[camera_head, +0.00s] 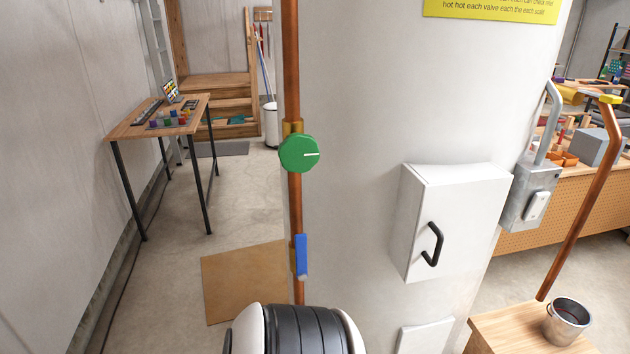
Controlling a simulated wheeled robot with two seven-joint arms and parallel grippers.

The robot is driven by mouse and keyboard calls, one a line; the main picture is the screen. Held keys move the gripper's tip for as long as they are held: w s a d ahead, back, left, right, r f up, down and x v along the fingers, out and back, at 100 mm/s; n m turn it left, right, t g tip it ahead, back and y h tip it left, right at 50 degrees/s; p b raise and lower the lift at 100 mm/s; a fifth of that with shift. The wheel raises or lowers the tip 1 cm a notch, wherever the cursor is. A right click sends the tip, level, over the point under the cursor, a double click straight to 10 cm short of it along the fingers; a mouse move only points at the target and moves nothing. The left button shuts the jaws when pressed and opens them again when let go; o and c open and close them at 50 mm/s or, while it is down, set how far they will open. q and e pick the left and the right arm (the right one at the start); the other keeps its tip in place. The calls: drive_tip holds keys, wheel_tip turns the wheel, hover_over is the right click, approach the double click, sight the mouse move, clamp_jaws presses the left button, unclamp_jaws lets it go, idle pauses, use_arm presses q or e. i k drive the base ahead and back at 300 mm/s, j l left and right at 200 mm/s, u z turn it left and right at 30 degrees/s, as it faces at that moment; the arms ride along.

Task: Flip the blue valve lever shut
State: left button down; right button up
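The blue valve lever (302,256) is on the vertical copper pipe (292,80), low down, below the green round knob (299,154). The lever is upright, in line with the pipe, with a brass fitting partly visible behind it. A white and black rounded part of my own body stands at the bottom middle, just below the lever, and hides the lower end of the pipe. Neither of my grippers shows, so I cannot see where they are relative to the lever.
A white wall box (453,221) with a black handle sticks out right of the pipe. A grey switch box (528,196) is farther right. A metal pot (567,321) stands on a wooden stool (500,325) at bottom right. Floor left of the pipe is mostly clear, before a desk (133,121).

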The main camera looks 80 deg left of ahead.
sight(301, 239)
drive_tip(key=l+u, duration=0.1)
drive_tip(key=u, duration=2.5)
drive_tip(key=k+z, duration=0.1)
